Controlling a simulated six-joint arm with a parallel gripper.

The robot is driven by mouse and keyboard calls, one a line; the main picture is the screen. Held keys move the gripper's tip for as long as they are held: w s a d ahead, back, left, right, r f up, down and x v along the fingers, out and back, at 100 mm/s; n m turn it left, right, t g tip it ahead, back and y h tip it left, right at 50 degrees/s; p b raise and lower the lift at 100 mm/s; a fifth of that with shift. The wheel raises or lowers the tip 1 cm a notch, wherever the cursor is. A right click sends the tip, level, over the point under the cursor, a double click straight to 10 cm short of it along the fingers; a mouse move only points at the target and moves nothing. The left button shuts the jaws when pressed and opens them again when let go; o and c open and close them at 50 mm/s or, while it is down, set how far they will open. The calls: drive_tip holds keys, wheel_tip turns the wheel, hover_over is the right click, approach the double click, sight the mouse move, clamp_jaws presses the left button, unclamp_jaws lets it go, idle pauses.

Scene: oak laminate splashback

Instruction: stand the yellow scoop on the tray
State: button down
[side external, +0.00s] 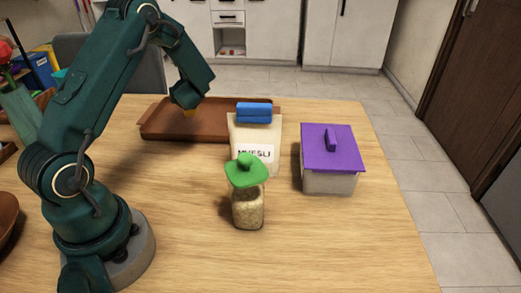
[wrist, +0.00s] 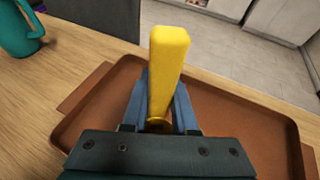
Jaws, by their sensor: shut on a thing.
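The yellow scoop (wrist: 167,65) is in my gripper (wrist: 160,118), with its long handle pointing up and away in the wrist view. My gripper is shut on it. The brown tray (wrist: 100,110) lies below in the wrist view. The rest of the scoop is hidden there. I cannot tell whether the scoop touches the tray.
A muesli bag with a blue clip (side external: 254,113) stands at the tray's right front. A jar with a green lid (side external: 247,195) and a box with a purple lid (side external: 330,165) stand nearer. The right front table is clear.

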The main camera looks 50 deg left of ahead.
drive_tip(key=shift+w+d+f, duration=0.1)
drive_tip(key=shift+w+f, duration=0.15)
drive_tip(key=shift+f, duration=1.95)
drive_tip(key=c, duration=0.7)
unclamp_jaws()
drive_tip(key=shift+f, duration=0.1)
